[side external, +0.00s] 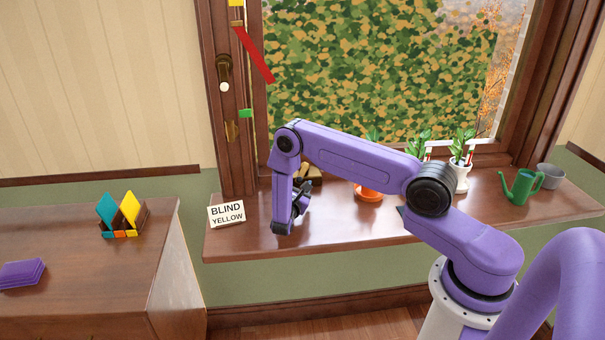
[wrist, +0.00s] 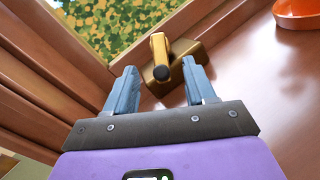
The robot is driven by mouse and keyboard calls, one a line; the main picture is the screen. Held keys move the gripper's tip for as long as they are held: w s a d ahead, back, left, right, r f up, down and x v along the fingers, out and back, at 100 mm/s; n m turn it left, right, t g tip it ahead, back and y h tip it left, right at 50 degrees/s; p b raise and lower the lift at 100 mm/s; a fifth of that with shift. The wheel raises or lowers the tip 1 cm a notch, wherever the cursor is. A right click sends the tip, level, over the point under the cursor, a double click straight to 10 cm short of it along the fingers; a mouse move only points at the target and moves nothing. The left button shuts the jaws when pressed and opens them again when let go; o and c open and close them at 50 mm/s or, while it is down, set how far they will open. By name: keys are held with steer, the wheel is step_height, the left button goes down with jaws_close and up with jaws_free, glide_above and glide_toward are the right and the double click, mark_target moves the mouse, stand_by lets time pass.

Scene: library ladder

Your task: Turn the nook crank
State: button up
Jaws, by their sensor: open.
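A brass crank (wrist: 158,47) with a black knob at its end sticks up from a brass housing (wrist: 187,48) on the window sill. In the wrist view it lies ahead, between the fingertips as seen; I cannot tell how far apart they are in depth. My gripper (wrist: 160,72) is open with nothing in its jaws. In the side view my gripper (side external: 303,190) hangs low over the sill, and my arm hides most of the housing (side external: 313,171). A camouflage-patterned blind (side external: 360,70) covers most of the window.
A card (side external: 227,214) reading "BLIND YELLOW" stands at the sill's left end. A red pointer (side external: 256,57) hangs by yellow and green (side external: 246,113) marks on the frame. An orange dish (side external: 368,192), potted plant (side external: 462,175) and green watering can (side external: 522,187) stand right along the sill.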

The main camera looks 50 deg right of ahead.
mark_target(301, 177)
steer(key=shift+x, duration=3.15)
steer(key=shift+w, duration=0.1)
steer(key=c, duration=1)
